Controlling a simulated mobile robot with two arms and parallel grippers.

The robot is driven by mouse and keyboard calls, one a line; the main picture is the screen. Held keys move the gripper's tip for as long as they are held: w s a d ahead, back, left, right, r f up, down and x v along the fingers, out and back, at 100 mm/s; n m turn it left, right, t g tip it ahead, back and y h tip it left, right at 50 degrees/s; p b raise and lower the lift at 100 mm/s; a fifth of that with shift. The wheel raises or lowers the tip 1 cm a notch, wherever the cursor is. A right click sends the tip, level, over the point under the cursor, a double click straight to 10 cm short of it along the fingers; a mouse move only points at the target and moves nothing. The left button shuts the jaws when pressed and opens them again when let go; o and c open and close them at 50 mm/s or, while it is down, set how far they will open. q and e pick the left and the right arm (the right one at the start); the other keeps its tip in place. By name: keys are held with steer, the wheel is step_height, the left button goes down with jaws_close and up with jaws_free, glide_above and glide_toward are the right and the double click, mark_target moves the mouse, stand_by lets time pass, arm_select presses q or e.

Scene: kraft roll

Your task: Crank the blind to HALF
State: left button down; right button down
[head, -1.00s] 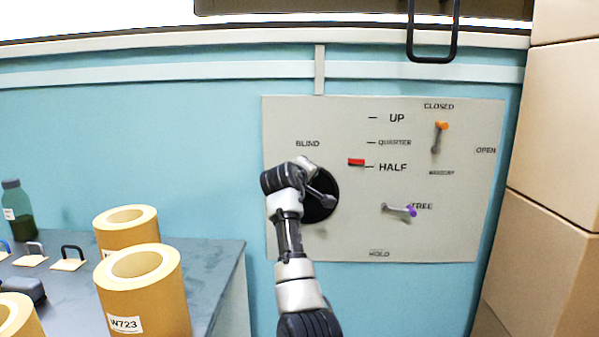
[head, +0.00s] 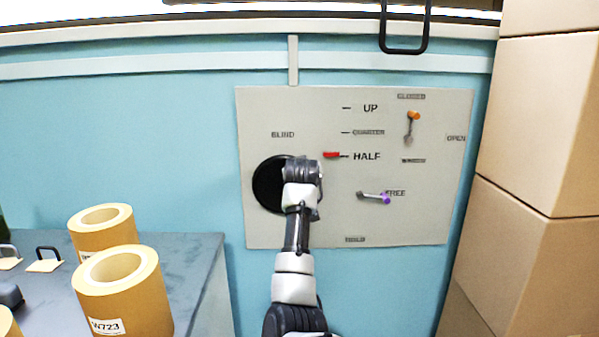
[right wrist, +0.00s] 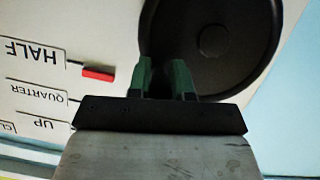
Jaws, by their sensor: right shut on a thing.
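The black round crank disc (head: 266,186) sits on the pale wall panel under the word BLIND. It also shows in the right wrist view (right wrist: 245,70). My right gripper (head: 303,172) is at the disc's right side; its fingers (right wrist: 163,78) are shut on the crank handle, which is mostly hidden by them. The red pointer (head: 331,155) is almost level with the HALF mark (head: 366,157), a hair to the UP side. In the right wrist view the red pointer (right wrist: 98,74) is beside the HALF tick, slightly toward QUARTER. My left gripper is not in view.
An orange-tipped lever (head: 411,122) and a purple-tipped lever (head: 374,196) are on the same panel. Stacked cardboard boxes (head: 540,120) stand close on the right. A bench with kraft rolls (head: 125,295) is at the left. A dark handle (head: 404,45) hangs above.

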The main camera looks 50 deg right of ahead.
steer(key=shift+s+d+f+m, duration=0.2)
steer(key=shift+f+m, duration=0.1)
steer(key=shift+f, duration=0.1)
steer(key=shift+f, duration=0.1)
steer(key=c, duration=1)
jaws_free()
steer(key=shift+c, duration=0.2)
steer(key=b+v, duration=0.1)
steer(key=v, duration=1)
steer(key=shift+s+d, duration=0.1)
steer(key=shift+d, duration=0.05)
